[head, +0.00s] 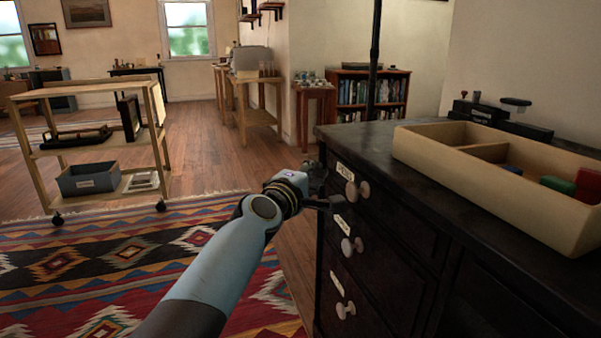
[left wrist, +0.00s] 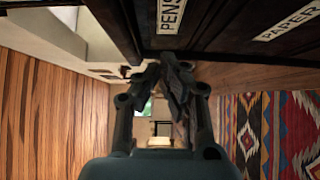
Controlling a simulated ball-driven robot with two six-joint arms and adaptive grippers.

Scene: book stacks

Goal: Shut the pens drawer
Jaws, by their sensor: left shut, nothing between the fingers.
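The pens drawer (head: 393,212) is the top drawer in the dark cabinet at the right of the head view. Its front carries a white label (head: 344,170) and pale round knobs (head: 364,189). The label reads PENS in the left wrist view (left wrist: 172,15). The drawer front looks about flush with the cabinet, though I cannot tell if a small gap is left. My left gripper (head: 326,189) is beside the drawer's far end, in front of the cabinet. In the left wrist view its fingers (left wrist: 166,69) are together and empty. My right gripper is not in view.
A wooden tray (head: 480,185) with coloured blocks stands on the cabinet (head: 365,130). A wheeled cart (head: 90,150) stands at left. Rug and wood floor lie open between.

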